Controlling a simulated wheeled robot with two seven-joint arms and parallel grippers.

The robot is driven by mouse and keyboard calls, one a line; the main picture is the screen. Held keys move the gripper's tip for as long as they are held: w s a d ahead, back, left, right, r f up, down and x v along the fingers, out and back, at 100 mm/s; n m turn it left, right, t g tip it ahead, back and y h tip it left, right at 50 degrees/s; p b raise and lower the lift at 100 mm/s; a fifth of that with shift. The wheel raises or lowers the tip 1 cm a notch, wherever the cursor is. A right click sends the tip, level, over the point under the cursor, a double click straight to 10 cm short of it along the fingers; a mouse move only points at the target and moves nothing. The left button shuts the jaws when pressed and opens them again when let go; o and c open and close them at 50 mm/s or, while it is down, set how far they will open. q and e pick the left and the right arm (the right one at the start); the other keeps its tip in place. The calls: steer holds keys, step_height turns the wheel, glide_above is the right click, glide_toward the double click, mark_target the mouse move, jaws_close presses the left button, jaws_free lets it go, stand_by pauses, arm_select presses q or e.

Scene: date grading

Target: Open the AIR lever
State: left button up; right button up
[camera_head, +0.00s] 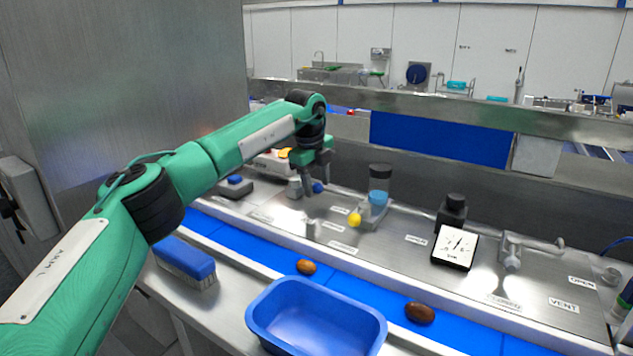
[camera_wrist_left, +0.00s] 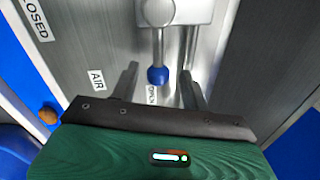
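The AIR lever is a thin metal arm with a blue knob (camera_head: 318,188) on the steel panel. In the left wrist view its blue knob (camera_wrist_left: 157,75) lies beside a small label (camera_wrist_left: 151,93) that seems to read OPEN. An AIR label (camera_wrist_left: 97,79) is to its left, and a CLOSED label (camera_wrist_left: 35,18) is at the top left corner. My left gripper (camera_head: 316,172) is over the lever; in the wrist view its fingers (camera_wrist_left: 161,72) are apart, with the knob between them and no clear contact. My right gripper is not in view.
A gauge (camera_head: 454,247) and the VENT lever (camera_head: 513,262) are farther right. A blue tray (camera_head: 262,318), a brush (camera_head: 185,260) and dates (camera_head: 420,313) lie in front.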

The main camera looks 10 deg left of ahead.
arm_select(q)
steer(key=shift+r, duration=0.3)
step_height(320, 180, up, 13)
steer(key=s+a+b, duration=0.1)
steer(key=s+b, duration=0.1)
steer(key=b, duration=0.1)
steer(key=shift+s+a, duration=0.15)
steer(key=shift+f, duration=0.1)
stand_by(0.6)
